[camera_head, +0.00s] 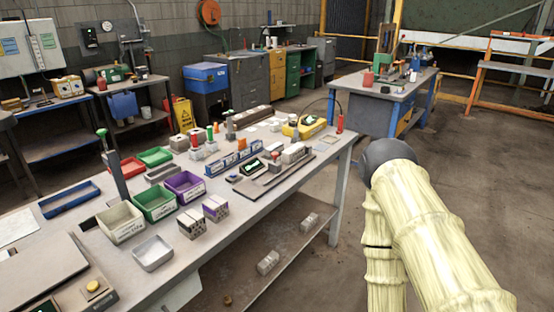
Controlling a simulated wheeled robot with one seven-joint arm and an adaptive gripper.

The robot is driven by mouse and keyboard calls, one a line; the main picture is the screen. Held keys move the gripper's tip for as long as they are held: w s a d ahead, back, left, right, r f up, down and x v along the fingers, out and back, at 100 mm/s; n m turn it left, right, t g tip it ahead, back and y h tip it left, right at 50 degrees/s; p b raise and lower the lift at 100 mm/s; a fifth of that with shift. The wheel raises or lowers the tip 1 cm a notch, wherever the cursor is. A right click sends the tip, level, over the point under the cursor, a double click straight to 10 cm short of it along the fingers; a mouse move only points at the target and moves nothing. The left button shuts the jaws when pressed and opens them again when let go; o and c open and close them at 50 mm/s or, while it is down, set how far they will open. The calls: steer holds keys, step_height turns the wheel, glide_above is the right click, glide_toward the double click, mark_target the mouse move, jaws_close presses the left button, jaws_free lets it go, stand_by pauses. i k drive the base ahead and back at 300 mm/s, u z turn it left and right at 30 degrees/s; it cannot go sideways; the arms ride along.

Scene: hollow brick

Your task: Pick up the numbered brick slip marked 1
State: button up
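No number 1 can be read on any brick at this size. Two small hollow bricks, a grey one (191,223) and a purple-banded one (216,208), stand at the near edge of the long workbench (215,258). Pale blocks (293,153) lie on a dark tray (268,178) at the bench's right part. Two more pale pieces, one on the left (268,262) and one on the right (309,222), lie on the lower shelf. My arm, in a pale yellow cover, fills the lower right. My gripper is out of view.
Open bins in cream (121,223), green (155,201) and purple (185,187) stand on the bench, with a grey tray (152,253) in front. A yellow device (304,126) is farther back. A second bench (385,88) stands behind. The floor right of the bench is clear.

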mark_target(290, 155)
steer(key=z, duration=1.9)
steer(key=i, duration=1.55)
steer(key=u, duration=2.85)
